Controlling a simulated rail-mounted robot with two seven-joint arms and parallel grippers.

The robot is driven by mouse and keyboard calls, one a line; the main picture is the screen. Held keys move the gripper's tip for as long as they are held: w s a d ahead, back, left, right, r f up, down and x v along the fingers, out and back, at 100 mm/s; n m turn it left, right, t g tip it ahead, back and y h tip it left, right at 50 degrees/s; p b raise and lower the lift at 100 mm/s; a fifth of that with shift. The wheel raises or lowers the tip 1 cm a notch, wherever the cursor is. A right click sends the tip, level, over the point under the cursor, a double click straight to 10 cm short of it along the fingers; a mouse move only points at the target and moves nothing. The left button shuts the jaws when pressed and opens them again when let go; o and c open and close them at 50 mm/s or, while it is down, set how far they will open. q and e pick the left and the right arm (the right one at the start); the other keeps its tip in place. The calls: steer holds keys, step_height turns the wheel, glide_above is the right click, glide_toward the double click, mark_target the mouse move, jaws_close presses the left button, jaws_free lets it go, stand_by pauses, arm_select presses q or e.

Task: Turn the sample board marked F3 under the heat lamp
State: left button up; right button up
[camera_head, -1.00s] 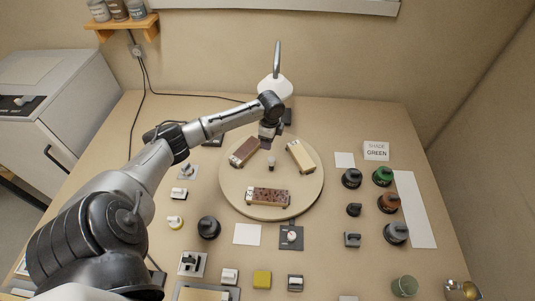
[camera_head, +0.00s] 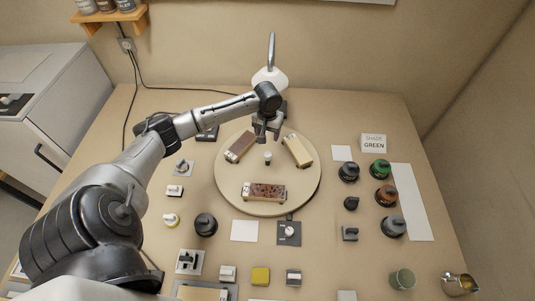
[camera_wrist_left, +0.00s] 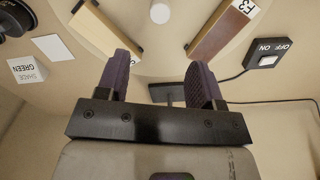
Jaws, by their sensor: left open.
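The board marked F3 (camera_wrist_left: 222,30) is dark brown with a white label. In the head view it is the brown board (camera_head: 240,147) at the back left of the round turntable (camera_head: 268,205). The heat lamp's white shade (camera_head: 270,78) stands behind the turntable. My left gripper (camera_head: 266,136) is open and empty above the turntable's back edge, between the F3 board and a pale board (camera_head: 298,151). In the wrist view its fingers (camera_wrist_left: 160,66) are spread, with the F3 board ahead of the right finger, apart from it. My right gripper is not in view.
A speckled red-brown board (camera_head: 265,192) lies at the turntable's front, and a small pale knob (camera_head: 267,158) stands at its centre. An ON/OFF switch (camera_wrist_left: 266,60) with a cable sits near the F3 board. Dark-based knobs (camera_head: 386,196) stand at right beside a white strip (camera_head: 413,203).

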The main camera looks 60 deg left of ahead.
mark_target(267, 154)
arm_select(q)
step_height(267, 154, down, 12)
steer(key=shift+f+b, duration=0.1)
steer(key=shift+b, duration=1.05)
steer(key=shift+f, duration=0.5)
steer(key=shift+c, duration=0.2)
jaws_close()
